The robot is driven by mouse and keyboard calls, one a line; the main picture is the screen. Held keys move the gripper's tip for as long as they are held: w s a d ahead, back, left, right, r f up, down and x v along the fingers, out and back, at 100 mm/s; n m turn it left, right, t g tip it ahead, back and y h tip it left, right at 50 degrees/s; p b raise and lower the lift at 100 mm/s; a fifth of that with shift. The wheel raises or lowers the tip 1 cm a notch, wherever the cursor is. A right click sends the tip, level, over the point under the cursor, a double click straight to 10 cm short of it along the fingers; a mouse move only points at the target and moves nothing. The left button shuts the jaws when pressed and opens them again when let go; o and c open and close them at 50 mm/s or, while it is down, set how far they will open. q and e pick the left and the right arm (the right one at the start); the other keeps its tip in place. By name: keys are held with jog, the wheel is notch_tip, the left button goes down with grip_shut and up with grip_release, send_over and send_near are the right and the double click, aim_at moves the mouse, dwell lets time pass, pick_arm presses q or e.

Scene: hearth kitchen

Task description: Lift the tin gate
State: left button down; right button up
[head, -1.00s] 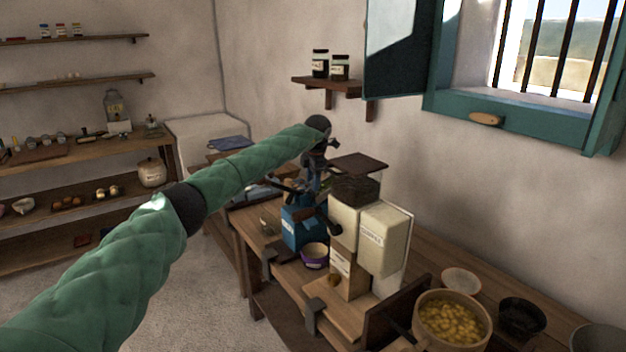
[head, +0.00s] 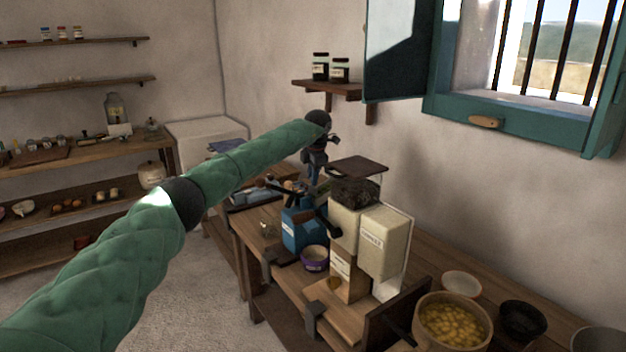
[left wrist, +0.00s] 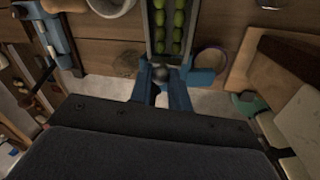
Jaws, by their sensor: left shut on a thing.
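My left gripper (left wrist: 161,82) shows in the left wrist view with its two blue fingers closed around a small grey round knob (left wrist: 160,73). The knob sits at the near end of a narrow metal channel (left wrist: 147,40) filled with round green things. The knob looks like part of the tin gate, but the gate's plate cannot be made out. In the head view my left arm reaches over the bench and my left gripper (head: 318,178) points down behind a blue labelled box (head: 298,230). Its fingertips are hard to see there. My right gripper is not in view.
Cream canisters (head: 385,243) and a dark-topped mill-like stack (head: 354,192) stand close right of the gripper. A purple bowl (head: 314,260) and a pot of yellow pieces (head: 452,322) are nearer. A wall shelf with jars (head: 328,88) is behind.

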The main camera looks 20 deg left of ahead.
aim_at(315, 188)
pick_arm(q)
jog(key=c, duration=1.3)
grip_release()
jog(key=shift+r, duration=0.25)
jog(key=shift+d+r, duration=0.1)
jog(key=shift+r, duration=0.2)
jog(key=shift+s+d+r+b, duration=0.1)
jog(key=shift+r+b, duration=0.35)
jog(key=shift+r, duration=0.05)
jog(key=shift+s+d+r+b, duration=0.1)
jog(key=shift+s+r+b, duration=0.1)
jog(key=shift+r, duration=0.7)
jog(key=shift+s+d+r+b, duration=0.1)
jog(key=shift+r+b, duration=0.15)
jog(key=shift+r, duration=0.7)
jog(key=shift+s+d+r+b, duration=0.1)
jog(key=shift+s+r+b, duration=0.1)
jog(key=shift+r, duration=0.7)
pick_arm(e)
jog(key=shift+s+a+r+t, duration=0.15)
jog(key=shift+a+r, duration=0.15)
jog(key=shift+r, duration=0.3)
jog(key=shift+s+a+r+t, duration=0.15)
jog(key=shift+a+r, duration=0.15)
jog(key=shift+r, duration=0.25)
